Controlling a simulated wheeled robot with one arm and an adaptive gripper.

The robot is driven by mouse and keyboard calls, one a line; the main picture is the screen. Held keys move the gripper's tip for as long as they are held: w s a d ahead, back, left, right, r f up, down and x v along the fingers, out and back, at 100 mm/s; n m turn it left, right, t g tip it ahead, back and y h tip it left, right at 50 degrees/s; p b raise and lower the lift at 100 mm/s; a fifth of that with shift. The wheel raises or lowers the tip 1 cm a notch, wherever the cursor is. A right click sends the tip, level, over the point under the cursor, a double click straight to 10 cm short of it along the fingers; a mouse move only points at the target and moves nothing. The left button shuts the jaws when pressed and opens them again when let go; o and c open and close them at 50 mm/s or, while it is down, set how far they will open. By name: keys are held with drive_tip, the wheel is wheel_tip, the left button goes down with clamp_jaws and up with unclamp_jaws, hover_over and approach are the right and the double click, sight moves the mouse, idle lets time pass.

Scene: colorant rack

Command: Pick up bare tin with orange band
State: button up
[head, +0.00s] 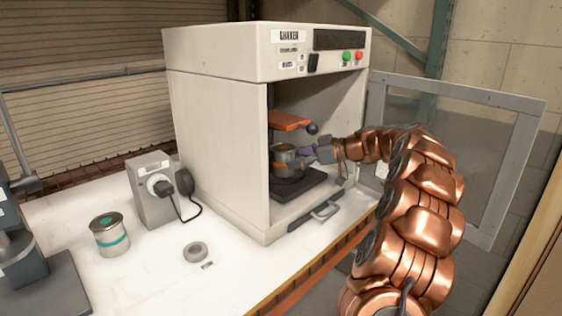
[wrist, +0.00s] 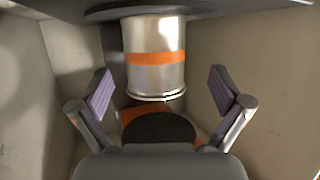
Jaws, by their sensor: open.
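The bare tin with the orange band (head: 285,161) stands upright on a dark plate (head: 300,187) inside the shaker (head: 216,135), below an orange clamp (head: 290,120). In the wrist view the tin (wrist: 155,80) is bare metal with an orange band, and the picture is inverted. My gripper (head: 305,157) reaches into the shaker from the right. In the wrist view my gripper (wrist: 160,92) is open, with one purple-padded finger to each side of the tin and clear gaps between. The tin's far side is hidden.
The shaker's door (head: 485,95) is swung open to the right. A tin with a teal band (head: 109,236) stands on the white bench (head: 155,275) at the left. A grey device (head: 150,190) with a cable and a grey tape roll (head: 195,252) are nearby.

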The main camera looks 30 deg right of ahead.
sight(283, 154)
drive_tip(key=x, duration=0.1)
drive_tip(key=p+x, duration=0.1)
drive_tip(key=x, duration=0.2)
drive_tip(key=shift+w+d+r, duration=0.2)
drive_tip(key=shift+d+r, duration=0.05)
drive_tip(key=shift+r, duration=0.05)
drive_tip(key=shift+w+a+f, duration=0.2)
drive_tip(key=shift+w+a, duration=0.1)
drive_tip(key=c, duration=1.8)
drive_tip(key=shift+r, duration=0.15)
drive_tip(key=shift+r, duration=0.55)
drive_tip(key=shift+s+d, duration=0.1)
drive_tip(key=shift+s, duration=0.1)
drive_tip(key=s+d+b, duration=0.2)
drive_tip(key=s, duration=0.6)
drive_tip(key=s+d+b, duration=0.1)
drive_tip(key=s, duration=0.8)
drive_tip(key=shift+d+b, duration=0.35)
drive_tip(key=shift+d, duration=0.05)
drive_tip(key=shift+s, duration=0.1)
